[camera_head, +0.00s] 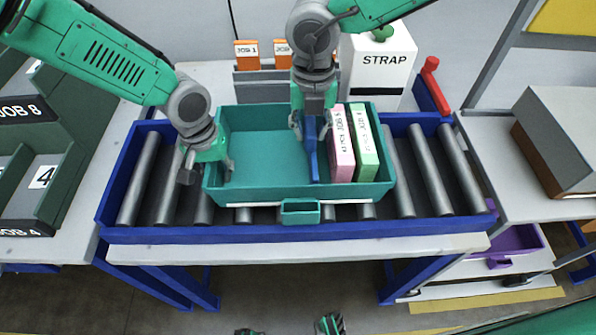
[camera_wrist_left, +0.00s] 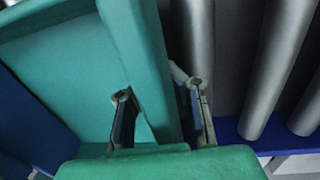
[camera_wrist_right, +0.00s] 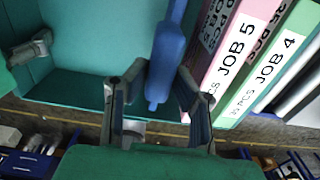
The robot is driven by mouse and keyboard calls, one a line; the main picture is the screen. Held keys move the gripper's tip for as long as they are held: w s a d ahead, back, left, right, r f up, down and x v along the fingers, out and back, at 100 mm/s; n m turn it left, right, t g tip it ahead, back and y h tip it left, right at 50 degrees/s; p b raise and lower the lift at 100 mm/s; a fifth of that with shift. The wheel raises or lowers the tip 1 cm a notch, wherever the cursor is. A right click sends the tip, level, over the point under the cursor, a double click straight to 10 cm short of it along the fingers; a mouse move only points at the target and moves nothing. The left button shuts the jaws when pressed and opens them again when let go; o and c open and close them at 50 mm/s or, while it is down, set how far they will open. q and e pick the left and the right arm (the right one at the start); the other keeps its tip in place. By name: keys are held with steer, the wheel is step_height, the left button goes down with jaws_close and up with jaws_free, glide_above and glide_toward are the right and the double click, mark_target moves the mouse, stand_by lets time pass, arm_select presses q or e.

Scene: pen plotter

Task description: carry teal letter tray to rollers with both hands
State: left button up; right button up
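The teal letter tray (camera_head: 255,196) sits on the rollers, with a small teal holder on its front wall. My left gripper (camera_head: 218,168) is at its left wall; in the left wrist view its fingers (camera_wrist_left: 160,108) stand apart, one on each side of the tray wall. My right gripper (camera_head: 311,125) is over the tray, around an upright blue piece (camera_head: 312,158). In the right wrist view its spread fingers (camera_wrist_right: 162,95) flank this piece (camera_wrist_right: 168,55); contact is unclear. A pink JOB 5 box (camera_head: 341,143) and a green JOB 4 box (camera_head: 365,143) stand in the tray's right part.
The blue-framed roller conveyor (camera_head: 300,235) has bare rollers on both sides of the tray. A white STRAP box (camera_head: 378,65) and a red lever (camera_head: 434,85) stand behind. Green shelving (camera_head: 60,130) is left; a grey box (camera_head: 565,135) is right.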

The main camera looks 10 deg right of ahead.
arm_select(q)
steer(key=o, duration=0.3)
arm_select(e)
steer(key=o, duration=0.3)
arm_select(q)
steer(key=shift+o, duration=0.2)
steer(key=shift+r, duration=0.1)
arm_select(e)
steer(key=shift+o, duration=0.2)
arm_select(q)
steer(key=r, duration=0.7)
steer(key=a+r, duration=0.1)
steer(key=r, duration=0.3)
steer(key=shift+w+r, duration=0.15)
steer(key=shift+r, duration=0.2)
arm_select(e)
steer(key=shift+r, duration=0.1)
step_height(320, 180, up, 12)
arm_select(q)
steer(key=shift+r, duration=0.1)
